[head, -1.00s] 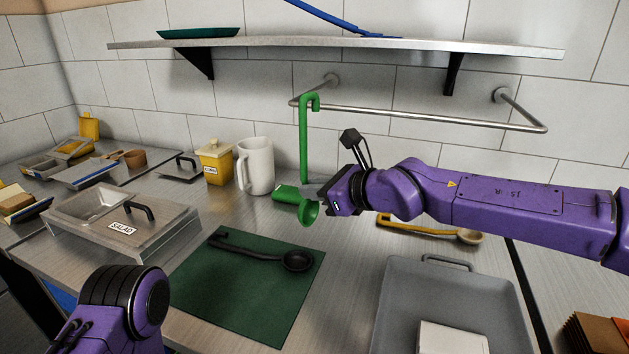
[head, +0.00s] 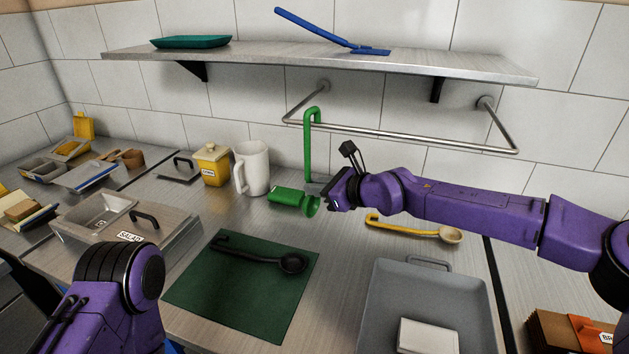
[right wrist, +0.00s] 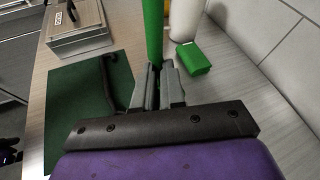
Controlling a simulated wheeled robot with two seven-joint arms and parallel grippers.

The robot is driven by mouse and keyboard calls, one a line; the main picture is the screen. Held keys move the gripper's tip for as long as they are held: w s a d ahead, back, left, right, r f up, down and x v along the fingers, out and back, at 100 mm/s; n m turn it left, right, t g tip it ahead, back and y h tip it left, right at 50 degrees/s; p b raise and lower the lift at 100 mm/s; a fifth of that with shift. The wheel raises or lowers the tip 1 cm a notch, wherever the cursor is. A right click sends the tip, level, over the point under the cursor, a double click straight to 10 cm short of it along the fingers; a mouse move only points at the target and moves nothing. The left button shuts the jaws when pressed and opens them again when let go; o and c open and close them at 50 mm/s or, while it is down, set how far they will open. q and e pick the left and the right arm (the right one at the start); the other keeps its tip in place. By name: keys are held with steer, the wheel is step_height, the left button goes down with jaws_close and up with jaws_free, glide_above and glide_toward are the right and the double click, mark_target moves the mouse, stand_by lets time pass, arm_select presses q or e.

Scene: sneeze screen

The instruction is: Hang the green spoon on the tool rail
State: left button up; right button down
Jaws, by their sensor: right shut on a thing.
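The green spoon (head: 308,150) is upright, with its hooked end at the top and its bowl at the bottom. My right gripper (head: 328,190) is shut on its lower handle, just above the bowl. In the right wrist view the green handle (right wrist: 153,35) rises from between the fingers. The steel tool rail (head: 420,138) is fixed to the wall under the shelf. The spoon's hook overlaps the rail's front bar near its left corner; I cannot tell whether it is around the bar or in front of it. My left gripper is out of view; only part of that arm shows.
A green block (head: 285,196) lies behind the spoon's bowl, near a white jug (head: 251,168) and yellow canister (head: 212,165). A black ladle (head: 260,257) lies on a green mat (head: 215,295). A yellow spoon (head: 405,226) and grey tray (head: 385,300) are at right. The shelf (head: 300,60) overhangs.

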arm_select(q)
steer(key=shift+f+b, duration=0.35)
steer(key=shift+b, duration=0.4)
arm_select(e)
steer(key=shift+w+d+f, duration=0.2)
steer(key=shift+w+f, duration=0.4)
steer(key=shift+f, duration=0.05)
steer(key=shift+w+d+f, duration=0.2)
steer(key=shift+w+f, duration=0.4)
steer(key=c, duration=1.1)
jaws_free()
steer(key=shift+c, duration=0.2)
steer(key=shift+d, duration=0.1)
